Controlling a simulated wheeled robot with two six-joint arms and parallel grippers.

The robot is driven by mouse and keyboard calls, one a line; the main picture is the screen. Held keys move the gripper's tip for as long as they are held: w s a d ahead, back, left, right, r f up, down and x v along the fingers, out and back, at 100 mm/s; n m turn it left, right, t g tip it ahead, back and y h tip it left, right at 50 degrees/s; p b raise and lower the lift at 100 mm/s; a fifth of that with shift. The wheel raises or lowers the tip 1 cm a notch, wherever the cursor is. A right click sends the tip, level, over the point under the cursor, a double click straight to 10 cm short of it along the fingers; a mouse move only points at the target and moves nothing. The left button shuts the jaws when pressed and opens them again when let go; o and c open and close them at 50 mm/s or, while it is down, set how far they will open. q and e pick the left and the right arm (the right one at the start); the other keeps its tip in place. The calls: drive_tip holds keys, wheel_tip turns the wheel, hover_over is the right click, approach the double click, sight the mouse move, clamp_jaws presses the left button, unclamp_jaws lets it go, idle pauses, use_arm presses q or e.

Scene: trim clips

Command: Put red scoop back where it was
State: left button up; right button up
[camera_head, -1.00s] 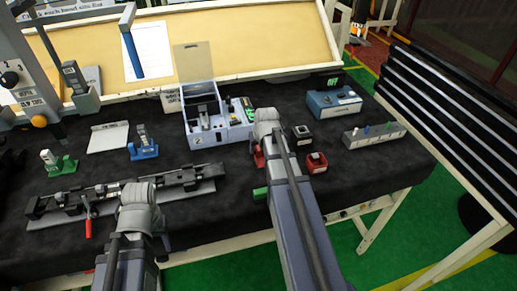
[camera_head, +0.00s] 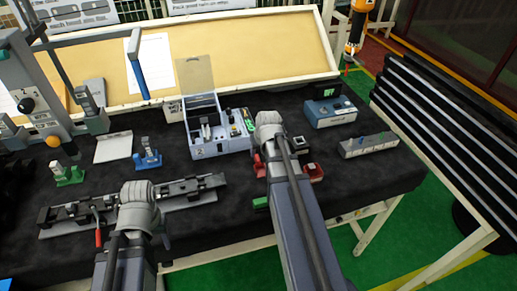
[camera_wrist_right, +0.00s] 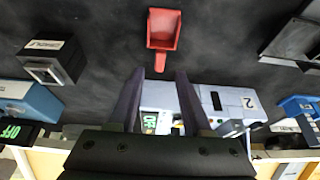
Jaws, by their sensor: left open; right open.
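The red scoop (camera_wrist_right: 163,32) lies on the dark bench top in the right wrist view, its open bowl at the top and its short stem toward my fingers. In the head view a red part (camera_head: 258,168) shows beside my right arm, which hides much of that spot. My right gripper (camera_wrist_right: 160,76) is open and empty, its fingers apart and short of the scoop's bowl in the picture. Its fingertips are hidden in the head view. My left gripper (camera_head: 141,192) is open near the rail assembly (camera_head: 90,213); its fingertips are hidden.
A white-blue caddy (camera_head: 218,148) stands behind my right gripper. A black box (camera_head: 301,145) and a red box (camera_head: 314,172) stand right of my right arm. A blue device (camera_head: 330,112) and a grey rack (camera_head: 369,146) are further right. A green block (camera_head: 261,203) lies at the front edge.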

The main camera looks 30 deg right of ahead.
drive_tip(key=p+v, duration=0.3)
drive_tip(key=v, duration=0.2)
drive_tip(key=s+a+n+g, duration=0.1)
drive_tip(key=s+a, duration=0.3)
drive_tip(key=a, duration=0.6)
drive_tip(key=s+a+f+n+g, duration=0.1)
drive_tip(key=s+a, duration=0.4)
drive_tip(key=a, duration=0.5)
drive_tip(key=s+a+n+g, duration=0.2)
drive_tip(key=s+a+n, duration=0.2)
drive_tip(key=a, duration=0.5)
drive_tip(key=shift+s+a+f+n+g, duration=0.3)
drive_tip(key=shift+s+a+g, duration=0.1)
drive_tip(key=shift+s, duration=0.1)
